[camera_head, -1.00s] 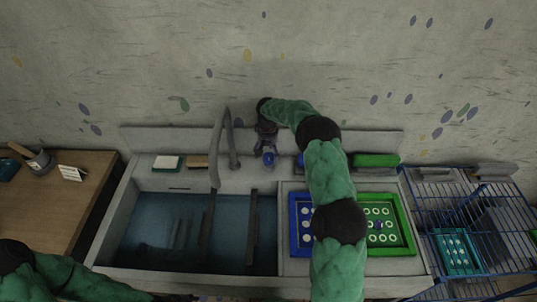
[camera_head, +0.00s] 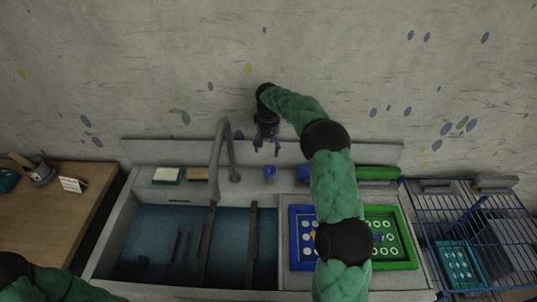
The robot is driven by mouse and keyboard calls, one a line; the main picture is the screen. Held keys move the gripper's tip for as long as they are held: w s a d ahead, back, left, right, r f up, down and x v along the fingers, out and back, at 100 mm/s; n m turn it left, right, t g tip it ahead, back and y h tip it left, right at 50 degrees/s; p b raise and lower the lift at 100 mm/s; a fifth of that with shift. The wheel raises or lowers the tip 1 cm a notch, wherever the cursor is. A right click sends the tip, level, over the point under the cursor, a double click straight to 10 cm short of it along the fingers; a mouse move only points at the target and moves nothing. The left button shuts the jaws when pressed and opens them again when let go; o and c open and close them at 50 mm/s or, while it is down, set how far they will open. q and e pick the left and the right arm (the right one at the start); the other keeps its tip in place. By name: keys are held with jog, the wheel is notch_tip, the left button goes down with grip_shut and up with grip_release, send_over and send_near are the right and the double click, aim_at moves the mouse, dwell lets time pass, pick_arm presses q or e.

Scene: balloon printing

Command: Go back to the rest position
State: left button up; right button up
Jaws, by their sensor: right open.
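My right arm reaches up across the right half of the counter. Its gripper (camera_head: 266,149) hangs above the back ledge of the sink, pointing down, with its fingers apart and nothing between them. A small blue cup (camera_head: 269,174) stands on the ledge just below it, apart from the fingertips. My left arm shows only at the bottom left corner, and its gripper is outside the picture.
The water-filled sink (camera_head: 150,235) has a grey faucet (camera_head: 217,160) left of my right gripper. A blue tray (camera_head: 294,240) and a green tray (camera_head: 408,235) lie partly behind my right arm. A blue wire rack (camera_head: 420,210) stands right; a wooden table (camera_head: 65,215) left.

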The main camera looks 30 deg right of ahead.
jog(key=shift+r, duration=0.55)
